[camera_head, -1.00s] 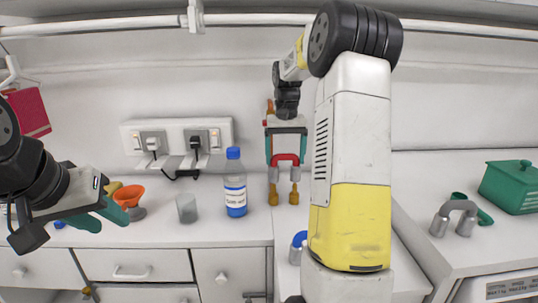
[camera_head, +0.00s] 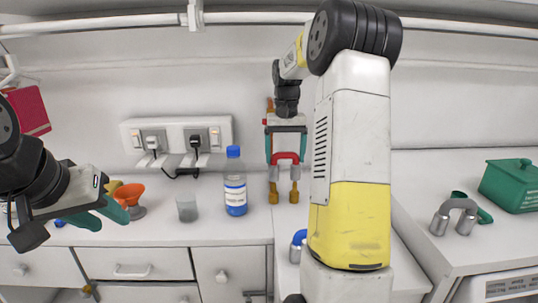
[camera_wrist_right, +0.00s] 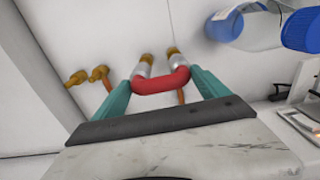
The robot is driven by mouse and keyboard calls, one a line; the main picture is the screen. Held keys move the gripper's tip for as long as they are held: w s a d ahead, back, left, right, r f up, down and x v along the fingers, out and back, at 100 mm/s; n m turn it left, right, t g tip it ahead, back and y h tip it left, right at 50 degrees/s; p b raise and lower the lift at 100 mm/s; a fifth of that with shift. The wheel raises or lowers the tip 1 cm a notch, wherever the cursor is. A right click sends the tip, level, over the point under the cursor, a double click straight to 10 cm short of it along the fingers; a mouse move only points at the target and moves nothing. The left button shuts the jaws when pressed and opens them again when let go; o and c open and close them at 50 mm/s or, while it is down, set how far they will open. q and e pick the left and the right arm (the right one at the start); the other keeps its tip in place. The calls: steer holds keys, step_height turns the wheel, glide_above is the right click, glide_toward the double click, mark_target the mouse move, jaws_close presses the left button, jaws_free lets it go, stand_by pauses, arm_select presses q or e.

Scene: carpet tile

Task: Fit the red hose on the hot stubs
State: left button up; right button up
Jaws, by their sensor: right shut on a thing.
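The red hose (camera_head: 287,157) is a U-shaped bend with two silver end sleeves. My right gripper (camera_head: 286,158) is shut on its bend, and the ends point down. In the right wrist view the red bend (camera_wrist_right: 160,82) lies between the green fingers of the right gripper (camera_wrist_right: 160,84). The sleeves line up end to end with two brass stubs (camera_head: 294,195), which also show in the wrist view (camera_wrist_right: 172,51). I cannot tell how far the sleeves sit over them. Another brass pair (camera_wrist_right: 98,73) stands bare at the left. My left gripper (camera_head: 108,212) is open and empty.
A blue-capped bottle (camera_head: 235,185) stands left of the hose, with a beaker (camera_head: 187,208) and an orange funnel (camera_head: 130,196) beyond. A blue hose (camera_head: 299,238) is partly behind my arm. A grey hose (camera_head: 456,215) and green box (camera_head: 511,185) are at right.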

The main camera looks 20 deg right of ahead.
mark_target(285, 161)
steer(key=shift+f, duration=2.45)
steer(key=o, duration=1.3)
step_height(285, 161, up, 7)
steer(key=shift+r, duration=0.4)
steer(key=s+a+r+n+t, duration=0.1)
steer(key=s+a+r+t, duration=0.1)
steer(key=s+a+r, duration=0.3)
steer(key=s+a+r+n+t, duration=0.1)
steer(key=s+a, duration=0.2)
steer(key=s, duration=0.5)
steer(key=s+a+f+t+y, duration=0.1)
steer(key=s+a, duration=0.2)
steer(key=s, duration=0.3)
steer(key=s+a+f+n+t+y, duration=0.1)
steer(key=s+a+f+t, duration=0.1)
steer(key=s, duration=0.5)
steer(key=shift+s+a+n, duration=0.3)
steer(key=shift+a, duration=0.45)
